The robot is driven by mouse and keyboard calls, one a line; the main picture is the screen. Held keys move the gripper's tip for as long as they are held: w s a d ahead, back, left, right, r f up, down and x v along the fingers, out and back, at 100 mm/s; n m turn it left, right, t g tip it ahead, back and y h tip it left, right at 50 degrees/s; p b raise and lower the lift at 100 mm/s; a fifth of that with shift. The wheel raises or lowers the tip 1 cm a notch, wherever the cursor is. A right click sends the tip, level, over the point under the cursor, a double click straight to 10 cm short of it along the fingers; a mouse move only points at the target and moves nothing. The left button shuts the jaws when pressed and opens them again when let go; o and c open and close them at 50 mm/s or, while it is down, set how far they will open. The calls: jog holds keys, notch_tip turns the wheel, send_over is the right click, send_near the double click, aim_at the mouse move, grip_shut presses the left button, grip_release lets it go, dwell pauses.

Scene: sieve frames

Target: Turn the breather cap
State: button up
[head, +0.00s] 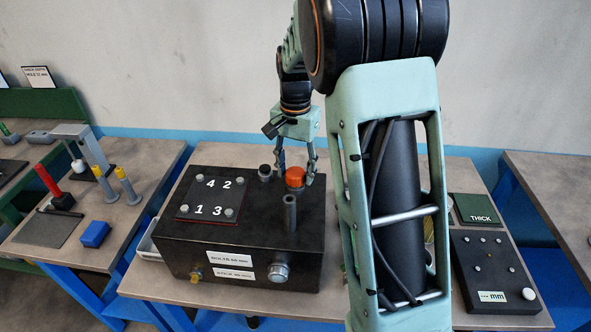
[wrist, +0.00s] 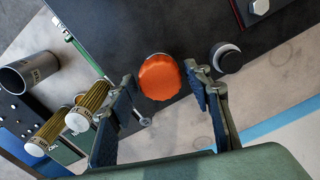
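An orange ribbed cap (head: 295,178), which looks like the breather cap, stands on the top of a black box (head: 250,240) near its back right corner. It also shows in the wrist view (wrist: 158,78), between my fingers. My gripper (head: 297,166) points down over the orange cap with one finger on each side. In the wrist view my gripper (wrist: 162,80) is open, with a narrow gap between each finger and the cap. Whether the fingertips reach fully down beside the cap I cannot tell.
A dark round cap (head: 265,171) stands close left of the orange one. A plate with numbers (head: 212,197) is bolted on the box's left. Yellow filter-like cylinders (wrist: 90,105) show in the wrist view.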

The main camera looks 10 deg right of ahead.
aim_at(295, 172)
jog(key=shift+o, duration=0.6)
jog(key=shift+r, duration=0.1)
notch_tip(295, 172, up, 12)
